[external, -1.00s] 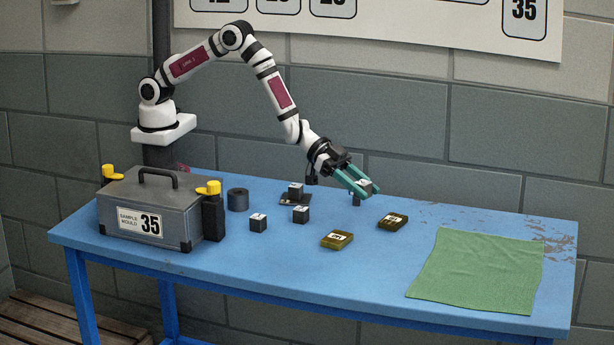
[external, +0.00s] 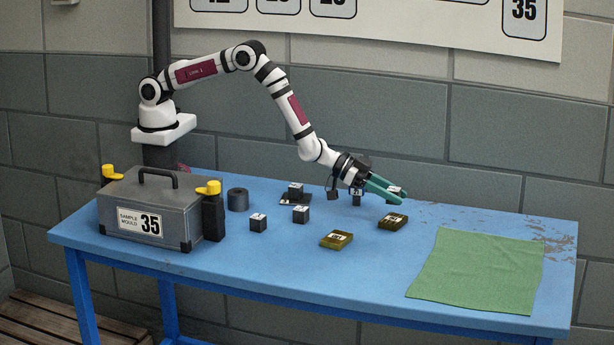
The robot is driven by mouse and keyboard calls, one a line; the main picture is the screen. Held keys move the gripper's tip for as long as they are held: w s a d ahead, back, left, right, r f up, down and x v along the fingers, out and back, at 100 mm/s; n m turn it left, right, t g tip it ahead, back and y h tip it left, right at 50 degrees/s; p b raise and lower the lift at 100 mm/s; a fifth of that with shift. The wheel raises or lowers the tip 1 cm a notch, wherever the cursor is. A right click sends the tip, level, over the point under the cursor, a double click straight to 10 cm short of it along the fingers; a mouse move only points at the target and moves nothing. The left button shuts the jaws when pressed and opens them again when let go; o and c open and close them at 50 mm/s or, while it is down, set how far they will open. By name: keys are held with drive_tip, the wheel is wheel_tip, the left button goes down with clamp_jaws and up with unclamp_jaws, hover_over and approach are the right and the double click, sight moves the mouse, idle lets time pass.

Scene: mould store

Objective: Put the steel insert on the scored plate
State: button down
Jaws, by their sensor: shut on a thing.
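My gripper (external: 398,196), with teal fingers, is shut on a small grey block with a white label (external: 394,189). The fingers hide much of the block, and I cannot read its label to confirm that it is the steel insert.
Dark labelled cubes stand on the blue table (external: 290,278): one (external: 258,222), another (external: 301,214), a third (external: 356,197) by my wrist. Another olive-gold piece (external: 336,239), a dark roll (external: 238,199), a mould case (external: 150,210) and a green cloth (external: 478,270) lie around.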

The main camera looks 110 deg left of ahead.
sight(393, 219)
drive_tip(key=f, duration=0.4)
drive_tip(key=shift+w+a+f, duration=0.1)
drive_tip(key=shift+w+a, duration=0.05)
drive_tip(key=shift+a, duration=0.05)
drive_tip(key=shift+f, duration=0.15)
drive_tip(key=shift+c, duration=2.4)
unclamp_jaws()
